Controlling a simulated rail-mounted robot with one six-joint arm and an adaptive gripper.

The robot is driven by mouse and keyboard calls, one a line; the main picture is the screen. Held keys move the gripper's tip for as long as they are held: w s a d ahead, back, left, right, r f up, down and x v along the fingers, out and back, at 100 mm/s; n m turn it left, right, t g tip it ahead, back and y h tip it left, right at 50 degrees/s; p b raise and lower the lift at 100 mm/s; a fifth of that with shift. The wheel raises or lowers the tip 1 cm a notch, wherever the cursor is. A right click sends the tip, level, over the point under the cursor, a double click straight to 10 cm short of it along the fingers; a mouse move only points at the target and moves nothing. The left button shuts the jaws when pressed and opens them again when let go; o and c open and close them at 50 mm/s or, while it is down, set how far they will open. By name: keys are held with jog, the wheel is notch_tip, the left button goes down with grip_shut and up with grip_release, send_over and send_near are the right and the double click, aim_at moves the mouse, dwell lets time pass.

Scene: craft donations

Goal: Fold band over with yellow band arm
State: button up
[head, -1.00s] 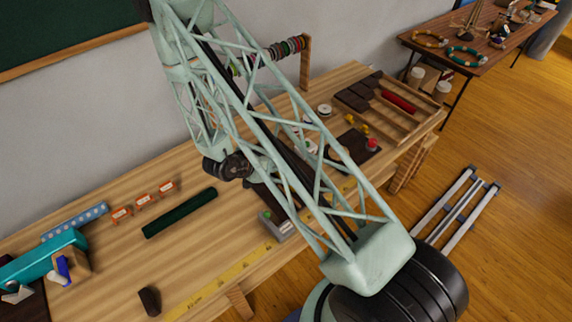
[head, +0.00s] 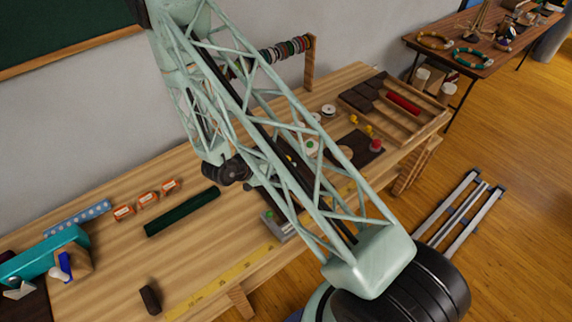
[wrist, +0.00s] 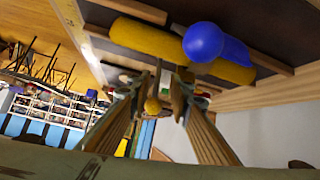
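In the wrist view a thick yellow bar (wrist: 138,37) lies across a dark board, with a round blue knob (wrist: 203,42) in front of its middle. I take this bar for the yellow band arm, but cannot be sure. My gripper (wrist: 156,84) points toward it, its two fingers apart with a gap between their tips. The fingers appear short of the bar and hold nothing that I can make out. A thin dark rod and a small yellow knob (wrist: 152,105) show in the gap. In the head view my lattice arm hides the gripper tips and that bar. No band is identifiable.
On the workbench lie a dark green strip (head: 183,211), several orange boxes (head: 148,198), a teal device (head: 42,259) and a dark block (head: 150,299). A wooden tray (head: 425,116) and a red knob (head: 376,145) sit at the right.

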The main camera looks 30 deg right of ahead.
jog(key=shift+s+a+r, duration=0.1)
jog(key=v, duration=1.1)
jog(key=shift+a+r, duration=0.25)
dwell(0.5)
dwell(0.4)
